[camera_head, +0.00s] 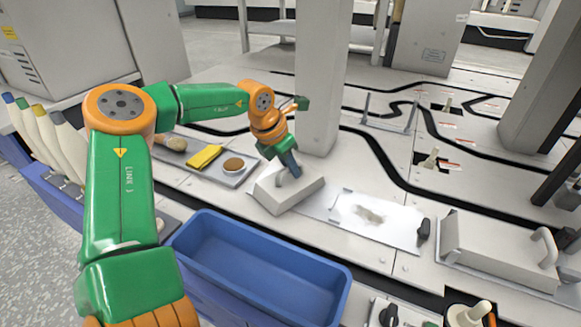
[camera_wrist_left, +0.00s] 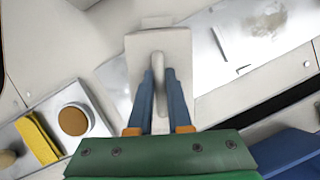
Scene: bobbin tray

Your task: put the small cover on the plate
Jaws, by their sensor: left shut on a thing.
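The small cover (camera_head: 287,194) is a pale grey block with sloping sides and a handle on top. My left gripper (camera_head: 291,170) is shut on its handle from above. In the left wrist view the handle (camera_wrist_left: 159,64) stands between the two blue fingers. The plate (camera_head: 402,230) is a flat, pale metal sheet with a dull smudge, just right of the cover; it also shows at the upper right of the left wrist view (camera_wrist_left: 220,70). The cover is beside the plate, not over its smudge. I cannot tell whether the cover touches the worktop.
A larger cover with a handle (camera_head: 497,252) lies right of the plate. A blue bin (camera_head: 262,262) stands in front. A grey tray (camera_head: 232,178) with a yellow block (camera_head: 204,157) and a round brown-topped item (camera_head: 233,164) is left. A grey column (camera_head: 322,80) rises behind the small cover.

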